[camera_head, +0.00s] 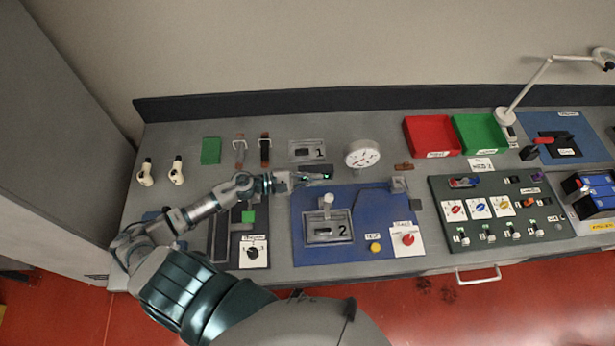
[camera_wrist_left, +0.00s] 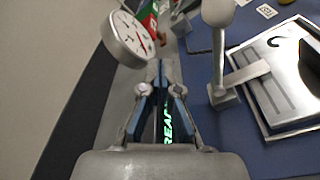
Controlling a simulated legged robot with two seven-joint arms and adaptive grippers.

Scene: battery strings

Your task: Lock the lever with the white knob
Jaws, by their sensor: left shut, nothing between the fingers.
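The lever with the white knob (camera_head: 327,200) stands on the blue panel (camera_head: 375,200), at the metal plate marked 2 (camera_head: 340,241). In the left wrist view the white knob (camera_wrist_left: 217,12) is at the top, right of my fingers, and its grey arm (camera_wrist_left: 222,95) runs down beside the metal plate. My left gripper (camera_head: 322,178) is shut and empty, just behind the knob and apart from it. In the left wrist view its fingers (camera_wrist_left: 160,85) are together, over a dark display with green letters. My right gripper is not in view.
A round gauge (camera_head: 362,154) stands behind the panel, close to the gripper's far side. A red tray (camera_head: 431,153) and a green tray (camera_head: 480,150) are farther right. A red knob (camera_head: 408,239) and a yellow button (camera_head: 375,248) sit on the panel's front right.

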